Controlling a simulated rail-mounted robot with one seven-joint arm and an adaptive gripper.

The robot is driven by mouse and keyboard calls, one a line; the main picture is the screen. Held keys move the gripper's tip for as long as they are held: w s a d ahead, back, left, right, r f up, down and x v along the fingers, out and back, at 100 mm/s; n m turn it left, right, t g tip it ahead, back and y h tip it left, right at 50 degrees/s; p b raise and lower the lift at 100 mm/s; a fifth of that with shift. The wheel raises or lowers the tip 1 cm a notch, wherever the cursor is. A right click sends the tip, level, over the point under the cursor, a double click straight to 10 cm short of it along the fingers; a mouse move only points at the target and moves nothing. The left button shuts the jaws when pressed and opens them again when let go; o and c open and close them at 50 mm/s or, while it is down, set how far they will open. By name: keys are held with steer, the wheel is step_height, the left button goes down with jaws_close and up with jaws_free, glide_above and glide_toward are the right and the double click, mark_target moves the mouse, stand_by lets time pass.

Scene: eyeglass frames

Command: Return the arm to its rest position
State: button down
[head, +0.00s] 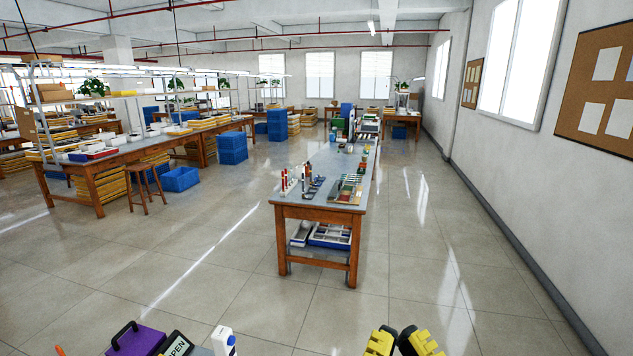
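Two ridged yellow-and-black parts, which look like the fingers of my gripper (402,343), show at the bottom edge of the head view, right of centre. Most of the gripper and the arm is cut off below the frame. The two parts sit close together and angle apart. I cannot tell whether the gripper is open or shut, and no held object is visible.
At the bottom left are a purple box (137,341) with a black handle, a dark "OPEN" sign (176,345) and a white device (223,342). Ahead stands a long wooden-legged workbench (290,212) with small items. Bare floor (200,285) surrounds it; a wall runs along the right.

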step_height(320, 180, up, 26)
steer(key=p, duration=2.3)
step_height(320, 180, down, 36)
steer(key=b, duration=3.5)
steer(key=shift+r+b, duration=0.25)
steer(key=shift+b, duration=0.15)
